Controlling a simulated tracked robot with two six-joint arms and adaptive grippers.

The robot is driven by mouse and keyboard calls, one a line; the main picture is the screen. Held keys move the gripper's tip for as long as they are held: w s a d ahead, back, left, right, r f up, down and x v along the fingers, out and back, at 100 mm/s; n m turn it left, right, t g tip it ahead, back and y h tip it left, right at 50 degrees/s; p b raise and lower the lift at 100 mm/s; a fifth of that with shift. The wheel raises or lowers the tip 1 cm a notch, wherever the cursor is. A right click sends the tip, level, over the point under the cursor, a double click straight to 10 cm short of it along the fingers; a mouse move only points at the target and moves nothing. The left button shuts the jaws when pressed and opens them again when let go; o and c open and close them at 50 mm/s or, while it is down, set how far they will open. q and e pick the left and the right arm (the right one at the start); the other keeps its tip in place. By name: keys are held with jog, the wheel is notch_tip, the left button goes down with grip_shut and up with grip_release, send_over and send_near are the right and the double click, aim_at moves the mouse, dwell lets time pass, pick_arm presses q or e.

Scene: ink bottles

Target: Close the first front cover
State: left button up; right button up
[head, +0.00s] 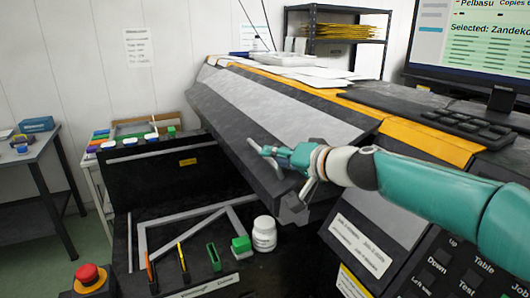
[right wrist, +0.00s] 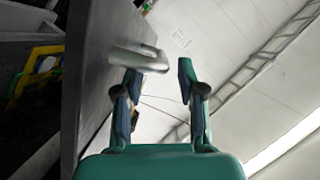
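The front cover (head: 232,122) is a long grey slanted panel with a pale band, in the middle of the head view. It is tilted up, its lower edge above a black shelf. My right gripper (head: 268,152) is at the cover's lower right part, its arm coming in from the right. A grey panel (right wrist: 92,70), seemingly the cover, stands left of the fingers. A pale handle-like bar (right wrist: 138,60) lies by the left fingertip; contact is unclear. My left gripper is not in view.
A white bottle (head: 264,233), a green block (head: 241,246) and a grey frame (head: 178,231) are on the black shelf below the cover. A red button (head: 88,274) is at lower left. A keyboard (head: 468,125) and monitor (head: 470,40) are at the right.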

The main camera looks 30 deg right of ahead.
jog(key=x, duration=0.4)
jog(key=shift+w+a+f, duration=0.1)
jog(key=shift+w+f, duration=0.05)
jog(key=shift+w, duration=0.2)
grip_shut()
